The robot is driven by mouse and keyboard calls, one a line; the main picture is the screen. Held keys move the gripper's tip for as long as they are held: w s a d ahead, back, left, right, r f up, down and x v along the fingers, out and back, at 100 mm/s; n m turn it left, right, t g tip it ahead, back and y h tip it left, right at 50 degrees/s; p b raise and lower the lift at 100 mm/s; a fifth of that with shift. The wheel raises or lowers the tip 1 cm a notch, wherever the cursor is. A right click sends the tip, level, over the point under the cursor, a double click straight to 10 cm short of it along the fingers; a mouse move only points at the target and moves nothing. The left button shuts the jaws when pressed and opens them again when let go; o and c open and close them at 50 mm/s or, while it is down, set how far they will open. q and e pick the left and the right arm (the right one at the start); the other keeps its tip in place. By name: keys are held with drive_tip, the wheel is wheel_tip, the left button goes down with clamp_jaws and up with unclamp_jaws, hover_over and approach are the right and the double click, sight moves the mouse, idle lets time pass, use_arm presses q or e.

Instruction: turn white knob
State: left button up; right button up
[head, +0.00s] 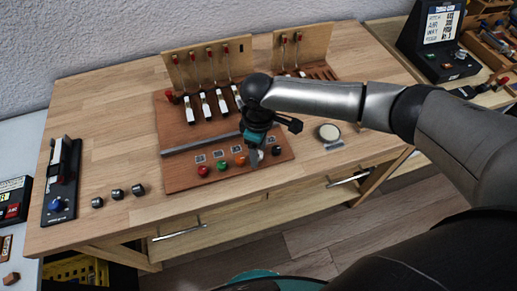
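The white knob (260,154) is in a row of coloured knobs along the front of the reddish-brown board (180,182) on the table. It is small and partly hidden by my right gripper. My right gripper (254,157) points down right at the white knob, between the orange knob (240,160) and the black knob (276,150). I cannot tell whether its fingers touch the knob or are open or shut. My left gripper is not in view.
A red knob (203,170) and a green knob (221,165) sit to the left in the row. A round pale disc (329,132) lies right of the board. Small dark cubes (117,194) lie at the left.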

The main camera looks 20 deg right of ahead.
clamp_jaws()
idle(0.6)
drive_tip(key=shift+r+n+p, duration=0.15)
drive_tip(key=shift+n+p, duration=1.1)
drive_tip(key=shift+n, duration=0.25)
drive_tip(key=n+p, duration=0.1)
drive_tip(key=n, duration=0.2)
drive_tip(key=shift+n+p, duration=0.35)
drive_tip(key=shift+n, duration=0.05)
drive_tip(key=n+p, duration=0.1)
drive_tip(key=n, duration=0.9)
unclamp_jaws()
